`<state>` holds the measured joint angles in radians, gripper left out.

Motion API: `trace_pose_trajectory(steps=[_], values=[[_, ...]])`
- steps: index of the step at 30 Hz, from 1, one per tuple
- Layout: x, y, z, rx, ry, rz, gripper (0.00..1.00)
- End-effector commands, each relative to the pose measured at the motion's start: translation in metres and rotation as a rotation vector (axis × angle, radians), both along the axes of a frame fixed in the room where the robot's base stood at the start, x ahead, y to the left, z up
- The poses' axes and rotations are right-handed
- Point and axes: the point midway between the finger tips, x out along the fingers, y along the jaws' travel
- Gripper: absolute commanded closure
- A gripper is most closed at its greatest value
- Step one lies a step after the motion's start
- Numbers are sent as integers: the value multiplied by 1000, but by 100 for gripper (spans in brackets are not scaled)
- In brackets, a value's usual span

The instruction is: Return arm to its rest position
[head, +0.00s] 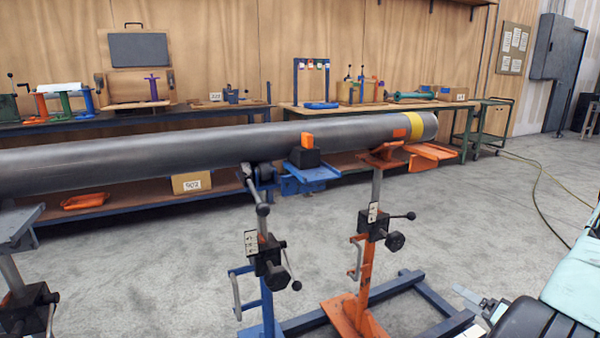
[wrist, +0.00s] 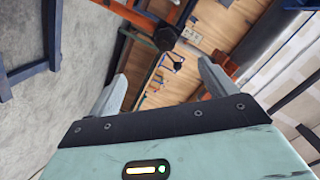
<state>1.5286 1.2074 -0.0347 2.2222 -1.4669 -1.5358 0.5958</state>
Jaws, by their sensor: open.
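My gripper (wrist: 163,70) shows in the wrist view with its two grey fingers spread apart and nothing between them. In the head view my arm is at the lower right, and part of my gripper (head: 484,304) shows low, to the right of the stands and apart from the pipe. The long grey pipe (head: 220,147) lies level across the head view, with a yellow band near its right end. A blue-based stand (head: 267,300) and an orange stand (head: 366,280) are under it. A small black block with an orange top (head: 306,151) is at the pipe's near side.
Workbenches (head: 290,112) with tools line the wooden wall. A blue floor frame (head: 415,295) extends right from the stands towards my gripper. A grey stand (head: 18,275) is at the left edge. A cable (head: 540,190) crosses the floor, which is otherwise open at the right.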

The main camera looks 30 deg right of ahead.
Motion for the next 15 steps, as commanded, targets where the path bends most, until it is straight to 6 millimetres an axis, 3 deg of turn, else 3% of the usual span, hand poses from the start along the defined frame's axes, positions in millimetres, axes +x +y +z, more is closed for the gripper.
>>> trace_pose_trajectory(steps=[8,15], values=[[54,7,4,-112,148,94,16],[127,36,16,-277,345,221,16]])
